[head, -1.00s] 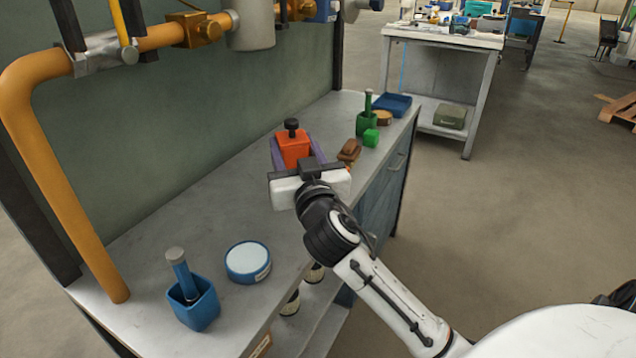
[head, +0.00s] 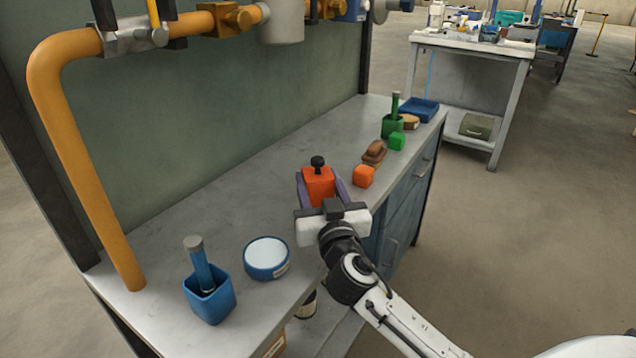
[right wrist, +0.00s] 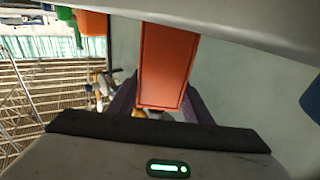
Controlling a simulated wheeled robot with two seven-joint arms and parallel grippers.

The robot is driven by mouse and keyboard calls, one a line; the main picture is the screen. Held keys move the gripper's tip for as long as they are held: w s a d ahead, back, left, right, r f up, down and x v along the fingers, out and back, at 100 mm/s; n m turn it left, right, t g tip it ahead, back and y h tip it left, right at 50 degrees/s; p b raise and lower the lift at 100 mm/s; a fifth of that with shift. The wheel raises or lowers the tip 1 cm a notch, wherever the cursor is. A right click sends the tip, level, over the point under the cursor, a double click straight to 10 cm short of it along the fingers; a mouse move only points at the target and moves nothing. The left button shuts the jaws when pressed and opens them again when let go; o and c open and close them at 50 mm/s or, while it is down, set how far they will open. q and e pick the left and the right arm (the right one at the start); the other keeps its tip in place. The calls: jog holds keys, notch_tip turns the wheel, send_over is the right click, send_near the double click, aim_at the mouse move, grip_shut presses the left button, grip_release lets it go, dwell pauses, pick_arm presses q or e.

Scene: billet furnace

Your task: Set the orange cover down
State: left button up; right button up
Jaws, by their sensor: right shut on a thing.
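The orange cover (head: 318,187), a box shape with a black knob on top, is upright between the purple fingers of my right gripper (head: 320,192). The gripper is shut on its sides. In the right wrist view the cover (right wrist: 166,62) fills the gap between the fingers. It is over the grey bench top (head: 232,200); I cannot tell whether its underside touches the bench. A small orange block (head: 363,176) sits on the bench just right of the cover, apart from it. My left gripper is not in view.
A blue round tin (head: 266,258) and a blue cup (head: 209,299) are nearer. Bench between cover and tin is clear.

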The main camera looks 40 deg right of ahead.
jog(key=o, duration=1.2)
jog(key=shift+s+a+r, duration=0.1)
jog(key=v, duration=1)
jog(key=shift+s+b, duration=0.3)
jog(key=shift+b, duration=0.1)
jog(key=shift+s+a, duration=0.25)
jog(key=shift+s, duration=0.3)
